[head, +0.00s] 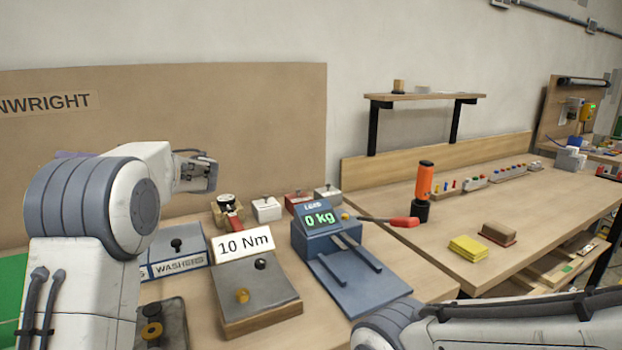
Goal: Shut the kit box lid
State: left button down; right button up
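I cannot clearly make out a kit box with an open lid in the head view. A blue-and-grey box labelled "WASHERS" (180,264), with a black knob on top, sits on the bench, partly hidden behind my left arm. My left gripper (205,174) is raised above the back of the bench, up and to the right of this box and apart from it. Its fingers are too small and edge-on to show a gap. My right arm crosses the bottom right, and its gripper is not in view.
The right bench (490,240) holds an orange-handled tool (424,182), yellow pads (468,247) and a brush (498,233).

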aim_at(13, 268)
jog(key=k, duration=0.85)
